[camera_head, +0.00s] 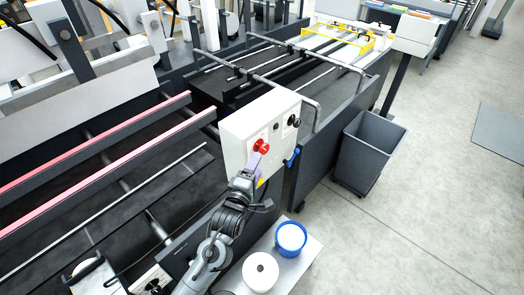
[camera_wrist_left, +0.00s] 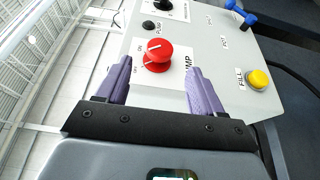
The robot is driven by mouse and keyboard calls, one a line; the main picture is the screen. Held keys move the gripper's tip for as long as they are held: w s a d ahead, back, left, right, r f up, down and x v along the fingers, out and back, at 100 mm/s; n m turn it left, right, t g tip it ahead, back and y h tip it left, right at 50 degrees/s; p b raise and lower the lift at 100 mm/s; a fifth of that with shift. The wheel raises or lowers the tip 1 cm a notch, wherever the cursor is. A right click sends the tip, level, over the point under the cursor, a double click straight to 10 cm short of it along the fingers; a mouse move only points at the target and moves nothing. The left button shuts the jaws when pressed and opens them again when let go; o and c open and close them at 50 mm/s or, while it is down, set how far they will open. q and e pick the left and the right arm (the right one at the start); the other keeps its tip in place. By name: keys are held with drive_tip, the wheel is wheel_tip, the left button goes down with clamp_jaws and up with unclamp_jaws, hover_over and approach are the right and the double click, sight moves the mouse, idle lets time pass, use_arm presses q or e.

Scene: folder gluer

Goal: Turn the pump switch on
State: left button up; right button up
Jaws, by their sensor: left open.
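The pump switch is a red rotary knob (camera_head: 262,146) on the front of a white control box (camera_head: 236,150). In the left wrist view the red knob (camera_wrist_left: 158,52) shows a white pointer mark beside a PUMP label. Which position the mark points to is hard to tell. My left gripper (camera_head: 254,163) has purple fingers and faces the panel just at the knob. In the left wrist view the gripper (camera_wrist_left: 159,70) is open, one finger on each side of the knob, with visible gaps and no clear contact. My right gripper is not in view.
A yellow button (camera_wrist_left: 258,79) marked FILL and a blue-handled lever (camera_head: 293,157) are on the box's panel. A black knob (camera_head: 293,120) is also there. A blue-rimmed tub (camera_head: 291,237) and a white tub (camera_head: 260,272) stand below. A grey bin (camera_head: 365,150) stands right.

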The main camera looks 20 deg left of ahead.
sight(265, 147)
use_arm(q)
drive_tip(key=w, duration=0.8)
drive_tip(key=shift+w+a, duration=0.2)
drive_tip(key=shift+w, duration=0.2)
drive_tip(key=c, duration=1)
drive_tip(key=shift+r+p, duration=0.2)
drive_tip(key=shift+p, duration=0.7)
drive_tip(key=m+g+p, duration=0.1)
drive_tip(key=g+p, duration=0.3)
drive_tip(key=p, duration=0.3)
drive_tip(key=m+g+p, duration=0.1)
drive_tip(key=g+p, duration=0.2)
drive_tip(key=p, duration=0.4)
drive_tip(key=shift+d+r+g+y, duration=0.1)
drive_tip(key=shift+r+g+y, duration=0.1)
drive_tip(key=shift+g+y, duration=0.2)
drive_tip(key=shift+f+m+g+y+p, duration=0.15)
drive_tip(key=shift+m+g+y+p, duration=0.25)
drive_tip(key=shift+g+p, duration=0.65)
drive_tip(key=shift+f+m+g+y, duration=0.2)
drive_tip(key=shift+m+g+y, duration=0.25)
drive_tip(key=shift+g, duration=1)
